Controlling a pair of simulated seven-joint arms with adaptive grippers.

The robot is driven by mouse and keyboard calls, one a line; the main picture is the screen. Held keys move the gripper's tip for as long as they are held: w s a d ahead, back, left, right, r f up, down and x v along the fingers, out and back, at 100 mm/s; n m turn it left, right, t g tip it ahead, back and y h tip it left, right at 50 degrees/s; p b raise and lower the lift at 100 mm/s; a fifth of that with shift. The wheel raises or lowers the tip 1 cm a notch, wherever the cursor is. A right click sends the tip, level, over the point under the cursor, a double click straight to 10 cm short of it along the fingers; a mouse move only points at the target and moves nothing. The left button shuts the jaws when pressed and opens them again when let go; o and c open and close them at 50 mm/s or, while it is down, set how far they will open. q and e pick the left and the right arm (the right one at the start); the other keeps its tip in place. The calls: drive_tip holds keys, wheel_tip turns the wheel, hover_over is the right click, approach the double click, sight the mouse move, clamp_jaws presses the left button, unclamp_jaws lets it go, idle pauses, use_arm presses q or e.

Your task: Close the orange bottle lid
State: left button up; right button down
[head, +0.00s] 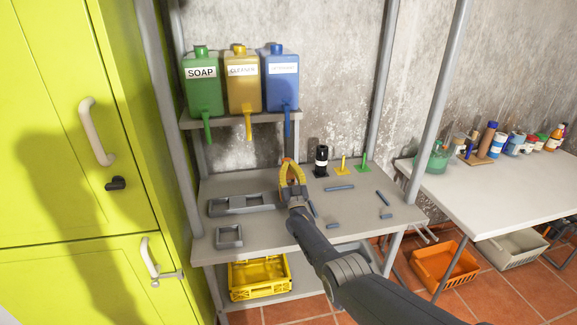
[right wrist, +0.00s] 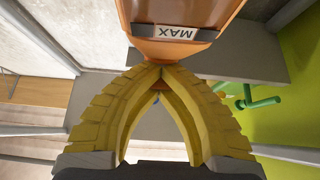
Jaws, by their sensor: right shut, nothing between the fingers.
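The orange bottle (right wrist: 185,20) fills the top of the right wrist view, with a grey label reading MAX upside down. It narrows towards my fingertips, which hide part of its narrow end. A small orange part (right wrist: 160,86) shows between my fingers; I cannot tell whether it is the lid. My right gripper (right wrist: 160,68) has yellow ribbed fingers, shut at the tips with nothing between them, close to the bottle. In the head view the right gripper (head: 288,162) is over the grey bench, and only a little orange shows at its tips. My left gripper is not in view.
Green soap (head: 202,85), yellow cleaner (head: 243,92) and blue (head: 281,92) dispensers stand on the shelf above the bench (head: 350,208). A grey tray (head: 213,208) lies left of the gripper. A black bottle (head: 321,160) and small pegs stand to its right.

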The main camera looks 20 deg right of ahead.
idle(0.4)
idle(0.6)
drive_tip(key=shift+r+g, duration=0.45)
drive_tip(key=shift+g, duration=0.35)
drive_tip(key=c, duration=2.2)
unclamp_jaws()
drive_tip(key=c, duration=1.2)
unclamp_jaws()
drive_tip(key=v, duration=1.2)
drive_tip(key=shift+c, duration=0.2)
